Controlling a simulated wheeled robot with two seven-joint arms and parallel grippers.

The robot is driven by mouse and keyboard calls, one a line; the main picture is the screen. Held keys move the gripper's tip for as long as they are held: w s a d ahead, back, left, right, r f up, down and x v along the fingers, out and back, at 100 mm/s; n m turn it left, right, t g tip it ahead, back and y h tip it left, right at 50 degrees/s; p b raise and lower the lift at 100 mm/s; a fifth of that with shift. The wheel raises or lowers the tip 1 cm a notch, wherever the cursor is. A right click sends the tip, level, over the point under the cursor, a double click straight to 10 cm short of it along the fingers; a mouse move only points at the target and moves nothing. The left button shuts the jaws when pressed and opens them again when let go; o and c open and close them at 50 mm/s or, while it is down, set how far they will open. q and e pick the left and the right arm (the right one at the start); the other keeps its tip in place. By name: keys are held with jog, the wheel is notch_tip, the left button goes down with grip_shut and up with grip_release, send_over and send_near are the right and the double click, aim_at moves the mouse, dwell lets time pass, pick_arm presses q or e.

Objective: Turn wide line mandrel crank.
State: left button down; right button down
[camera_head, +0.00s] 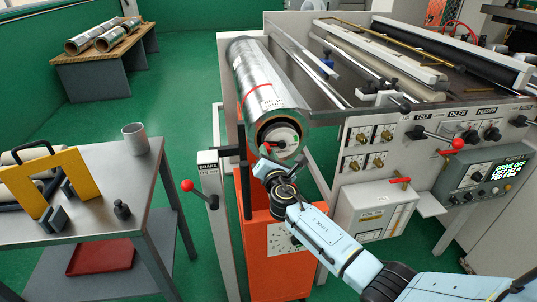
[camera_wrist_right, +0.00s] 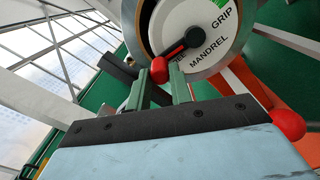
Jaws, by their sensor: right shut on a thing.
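The mandrel crank (camera_wrist_right: 178,50) is a short black arm with a red knob (camera_wrist_right: 159,70), on a white dial (camera_wrist_right: 207,18) marked "GRIP" and "MANDREL". In the head view, the dial (camera_head: 284,138) is at the near end of the foil roll (camera_head: 262,82), and the crank's red end shows at its lower left. My right gripper (camera_wrist_right: 159,82) is shut on the red knob, with one green finger on each side of it. In the head view my right gripper (camera_head: 264,163) is just below the dial; its fingertips are mostly hidden there. My left gripper is not in view.
A brake lever with a red knob (camera_head: 187,186) stands left of the orange box (camera_head: 270,250). The machine's control panel (camera_head: 420,135) is at the right.

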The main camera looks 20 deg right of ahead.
jog(key=shift+f, duration=0.2)
jog(key=c, duration=1.3)
grip_release()
jog(key=shift+r, duration=0.1)
jog(key=shift+o, duration=0.2)
jog(key=shift+s, duration=0.1)
jog(key=p+v, duration=0.2)
jog(key=v, duration=1.1)
jog(key=shift+a, duration=0.1)
